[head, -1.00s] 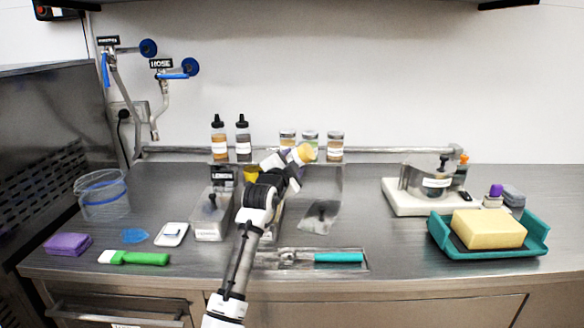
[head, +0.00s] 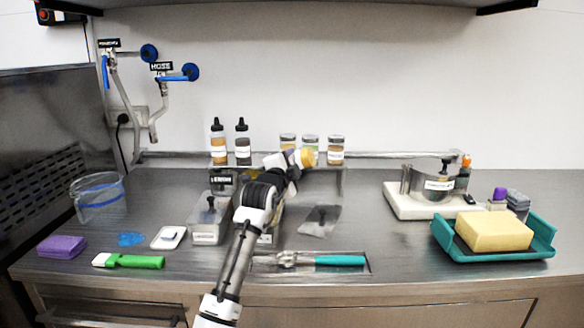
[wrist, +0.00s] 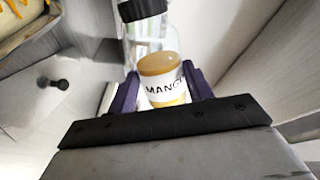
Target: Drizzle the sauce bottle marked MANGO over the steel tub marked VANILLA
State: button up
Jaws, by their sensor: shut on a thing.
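My gripper (wrist: 160,76) is shut on the sauce bottle marked MANGO (wrist: 163,64); its label and orange-yellow sauce show between the purple fingers in the wrist view. Its dark cap points toward the upper left of that view. In the head view the bottle (head: 307,157) is held up above the back of the counter. At the wrist view's top left corner is part of an open tub (wrist: 30,40) with orange-yellow streaks over pale contents. No VANILLA marking is readable; my arm hides the middle tub area in the head view.
A lidded steel tub (head: 209,225) stands left of my arm, another lid (head: 320,219) to the right. Two sauce bottles (head: 218,146) (head: 242,146) and several jars (head: 311,148) stand behind. A scoop (head: 340,260) lies in front. A scale (head: 410,200) and teal tray (head: 540,245) are right.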

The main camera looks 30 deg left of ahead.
jog(key=shift+r+m+b, duration=0.55)
jog(key=shift+m+b, duration=0.1)
jog(key=shift+m, duration=0.45)
jog(key=shift+r+m, duration=0.75)
jog(key=shift+m, duration=0.45)
jog(key=shift+r+m+p, duration=0.2)
jog(key=shift+r+m, duration=0.55)
jog(key=shift+m, duration=0.4)
jog(key=shift+r+m+p, duration=0.2)
jog(key=shift+r+m, duration=0.55)
jog(key=shift+m, duration=0.4)
